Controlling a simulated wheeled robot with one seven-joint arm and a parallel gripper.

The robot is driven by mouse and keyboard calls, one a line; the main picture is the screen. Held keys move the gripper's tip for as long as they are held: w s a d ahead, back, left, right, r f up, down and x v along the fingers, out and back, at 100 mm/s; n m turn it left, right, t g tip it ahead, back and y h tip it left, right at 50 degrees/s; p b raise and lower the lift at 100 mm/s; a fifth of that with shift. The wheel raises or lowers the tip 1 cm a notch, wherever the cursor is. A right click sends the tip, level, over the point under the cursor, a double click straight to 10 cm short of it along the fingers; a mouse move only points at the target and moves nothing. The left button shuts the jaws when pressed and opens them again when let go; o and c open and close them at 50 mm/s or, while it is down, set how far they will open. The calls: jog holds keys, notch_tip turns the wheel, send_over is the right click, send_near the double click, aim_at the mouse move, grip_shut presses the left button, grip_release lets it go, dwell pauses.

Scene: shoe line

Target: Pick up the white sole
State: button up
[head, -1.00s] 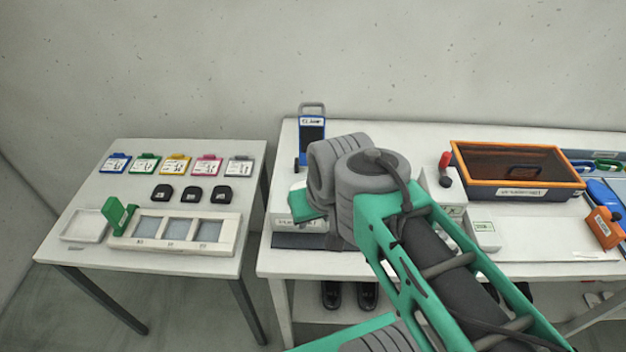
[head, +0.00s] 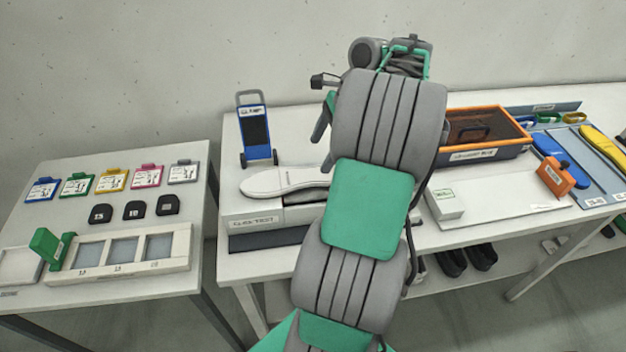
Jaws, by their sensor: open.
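The white sole (head: 280,182) lies flat, toe to the left, on top of a low fixture (head: 262,222) with a printed label on its front, on the long bench. The sole's right end is hidden behind my arm. My gripper (head: 321,155) is partly hidden behind my arm link. Its grey fingers point down, apart and empty, above and just behind the right part of the sole. I see no contact with the sole.
A blue upright stand (head: 257,135) is behind the sole. A side table (head: 100,295) with coloured cards is at left.

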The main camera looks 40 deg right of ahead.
aim_at(313, 174)
jog(key=shift+m, duration=0.3)
jog(key=b+x, duration=0.1)
jog(key=x, duration=0.1)
jog(key=b+x, duration=0.2)
jog(key=x, duration=0.1)
jog(key=d+b+x, duration=0.1)
jog(key=x, duration=0.1)
jog(key=shift+s+f+b, duration=0.1)
jog(key=shift+f+b, duration=0.2)
jog(key=shift+f, duration=0.25)
jog(key=shift+c, duration=0.5)
jog(key=c, duration=1.6)
jog(key=shift+r, duration=0.2)
